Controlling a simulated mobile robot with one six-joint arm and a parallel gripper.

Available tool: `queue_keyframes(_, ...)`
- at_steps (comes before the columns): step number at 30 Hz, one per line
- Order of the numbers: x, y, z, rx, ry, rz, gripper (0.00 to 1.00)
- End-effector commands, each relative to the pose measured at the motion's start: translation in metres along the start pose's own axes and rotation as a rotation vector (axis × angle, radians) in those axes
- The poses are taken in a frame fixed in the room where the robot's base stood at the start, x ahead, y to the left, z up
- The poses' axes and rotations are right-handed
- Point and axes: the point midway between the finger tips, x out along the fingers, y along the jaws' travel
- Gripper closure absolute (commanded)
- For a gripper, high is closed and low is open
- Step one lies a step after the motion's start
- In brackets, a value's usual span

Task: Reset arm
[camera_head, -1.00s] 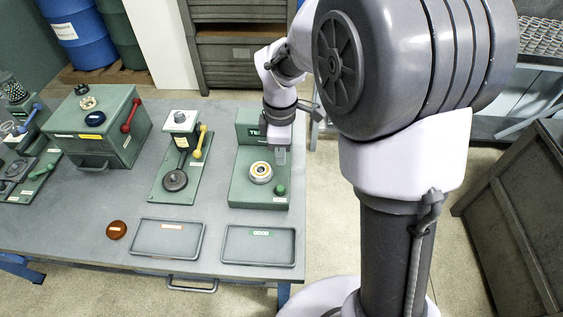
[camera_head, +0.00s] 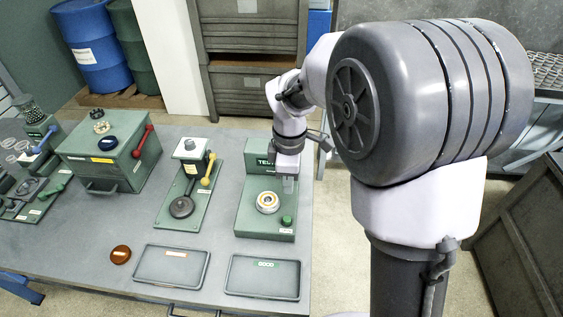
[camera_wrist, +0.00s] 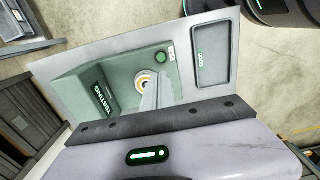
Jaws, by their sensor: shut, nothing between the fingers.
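My gripper (camera_head: 288,184) is shut and empty. In the head view it hangs by the back right of the green testing station (camera_head: 262,222), above the table's right side. A ring (camera_head: 267,202) with an orange-yellow inner band lies on the station's plate, in front and to the left of my fingers and apart from them. In the wrist view my gripper (camera_wrist: 152,97) points down toward the station (camera_wrist: 125,72), and its fingers overlap part of the ring (camera_wrist: 145,80) in the picture.
A green button (camera_head: 287,220) is at the station's front right. A tray marked GOOD (camera_head: 262,292) and another tray (camera_head: 172,282) lie at the front. A brown-red disc (camera_head: 120,254) lies left of them. A yellow-handled press (camera_head: 184,200) and a red-levered green machine (camera_head: 110,160) stand left.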

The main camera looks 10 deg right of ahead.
Motion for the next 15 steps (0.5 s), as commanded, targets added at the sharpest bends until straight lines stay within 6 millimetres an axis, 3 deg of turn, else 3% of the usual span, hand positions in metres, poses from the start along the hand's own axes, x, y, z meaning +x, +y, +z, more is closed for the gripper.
queue_keyframes(4, -0.005, -0.004, 0.001, 0.037, 0.009, 0.012, 1.0)
queue_keyframes(7, -0.028, -0.029, 0.007, 0.273, 0.07, 0.07, 1.0)
queue_keyframes(11, -0.056, -0.096, 0.021, 0.796, 0.243, 0.136, 1.0)
queue_keyframes(15, -0.057, -0.159, 0.034, 1.278, 0.447, 0.123, 1.0)
